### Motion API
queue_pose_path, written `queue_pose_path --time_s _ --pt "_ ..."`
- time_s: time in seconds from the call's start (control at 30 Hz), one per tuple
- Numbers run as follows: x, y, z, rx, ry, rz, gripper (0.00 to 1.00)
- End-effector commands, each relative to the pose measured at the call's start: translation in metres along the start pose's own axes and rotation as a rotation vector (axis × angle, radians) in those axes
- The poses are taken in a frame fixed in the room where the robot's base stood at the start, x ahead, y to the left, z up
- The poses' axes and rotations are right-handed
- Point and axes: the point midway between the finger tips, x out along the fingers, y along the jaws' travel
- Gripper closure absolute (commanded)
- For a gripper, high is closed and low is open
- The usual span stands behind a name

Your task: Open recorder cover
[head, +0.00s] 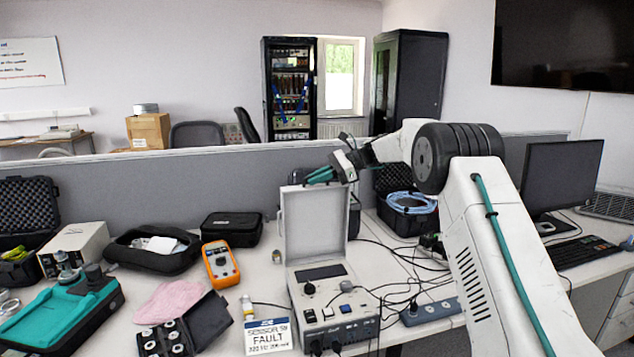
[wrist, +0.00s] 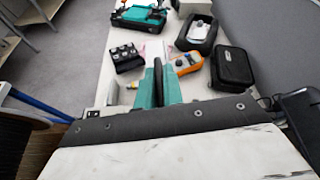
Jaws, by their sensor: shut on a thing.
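The recorder (head: 332,302) is a light grey box with a dark display, knobs and sockets on its top and front. Its cover (head: 313,225) stands up nearly vertical along the recorder's back edge, so the panel is exposed. My gripper (head: 318,177) is at the top edge of the cover, with its teal fingers shut on it. In the wrist view my gripper (wrist: 163,78) shows its fingers close together, pointing away from the camera. The cover's held edge is mostly hidden by the fingers there.
An orange multimeter (head: 220,263), black case (head: 232,229) and open black wallet (head: 183,330) lie to the left. Loose cables and a power strip (head: 430,312) lie to the right. A grey partition (head: 170,190) runs behind.

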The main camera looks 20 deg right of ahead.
Motion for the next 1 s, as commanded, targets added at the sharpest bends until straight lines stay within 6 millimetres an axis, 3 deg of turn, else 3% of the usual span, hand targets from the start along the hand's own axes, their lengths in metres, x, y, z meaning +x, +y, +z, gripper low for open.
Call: queue_pose_path --time_s 0.43,0.53,0.83,1.0 --pt "-0.002 -0.001 -0.005 0.016 -0.001 0.004 1.0" --pt "-0.003 -0.001 -0.005 0.016 -0.001 0.003 0.69" --pt "-0.007 -0.002 -0.004 0.013 0.0 0.001 0.69" --pt "-0.03 -0.002 -0.004 0.013 0.001 0.0 0.69"
